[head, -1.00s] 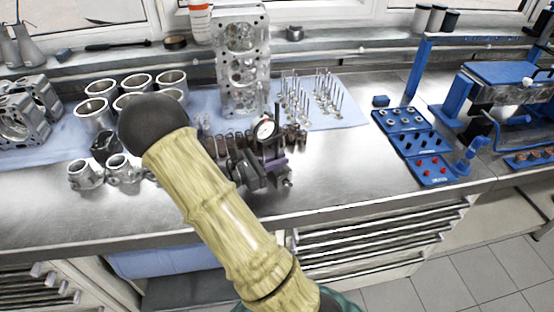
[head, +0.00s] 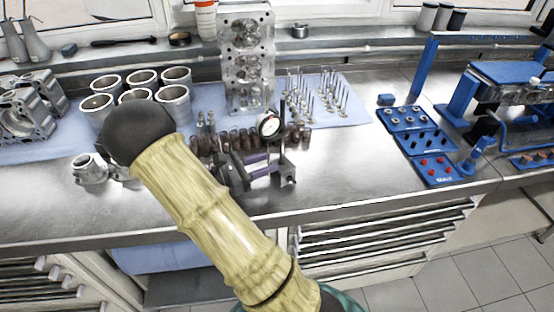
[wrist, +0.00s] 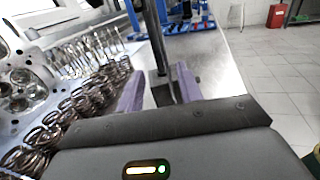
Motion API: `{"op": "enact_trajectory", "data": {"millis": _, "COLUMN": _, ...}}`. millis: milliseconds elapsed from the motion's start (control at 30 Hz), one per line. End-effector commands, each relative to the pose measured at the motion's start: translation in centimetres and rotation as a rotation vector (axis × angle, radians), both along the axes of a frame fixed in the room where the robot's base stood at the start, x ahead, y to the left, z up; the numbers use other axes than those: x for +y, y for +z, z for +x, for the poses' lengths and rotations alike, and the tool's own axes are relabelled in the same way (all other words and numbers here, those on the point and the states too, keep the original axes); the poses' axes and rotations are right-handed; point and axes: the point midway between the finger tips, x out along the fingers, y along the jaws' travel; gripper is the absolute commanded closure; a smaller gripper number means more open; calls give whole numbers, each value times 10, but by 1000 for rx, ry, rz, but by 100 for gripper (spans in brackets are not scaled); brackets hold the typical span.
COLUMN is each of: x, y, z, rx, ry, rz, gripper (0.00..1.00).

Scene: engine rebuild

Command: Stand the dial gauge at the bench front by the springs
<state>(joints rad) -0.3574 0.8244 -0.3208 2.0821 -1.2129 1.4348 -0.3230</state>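The dial gauge (head: 269,126) has a round white face on a dark upright post (head: 282,112). Its grey base (head: 288,174) stands on the bench front, upright, just in front of the right end of the row of springs (head: 240,137). My gripper (head: 272,163) is low on the left of the post, with its two purple fingers apart. In the wrist view, the dark post (wrist: 157,40) rises between the spread fingers (wrist: 160,90), with gaps beside it. The wrist view also shows the springs (wrist: 85,100) to the left. The dial face is not clear there.
A cylinder head (head: 246,60) stands on a blue mat behind, with several upright valves (head: 318,95) to its right. Cylinder liners (head: 143,82) and pistons (head: 90,168) are at left. A blue parts tray (head: 420,145) is at right. The bench between gauge and tray is clear.

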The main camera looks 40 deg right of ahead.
Motion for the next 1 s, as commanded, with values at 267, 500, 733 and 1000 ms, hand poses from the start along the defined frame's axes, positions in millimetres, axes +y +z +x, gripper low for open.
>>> {"op": "enact_trajectory", "data": {"millis": 267, "x": 57, "y": -1, "z": 11, "rx": -3, "ry": 4, "rz": 0, "gripper": 64}}
{"op": "enact_trajectory", "data": {"millis": 500, "x": 101, "y": 0, "z": 18, "rx": -2, "ry": 2, "rz": -1, "gripper": 64}}
{"op": "enact_trajectory", "data": {"millis": 733, "x": 120, "y": 0, "z": 20, "rx": 0, "ry": -2, "rz": -2, "gripper": 64}}
{"op": "enact_trajectory", "data": {"millis": 1000, "x": 120, "y": 0, "z": 21, "rx": 0, "ry": -2, "rz": -1, "gripper": 64}}
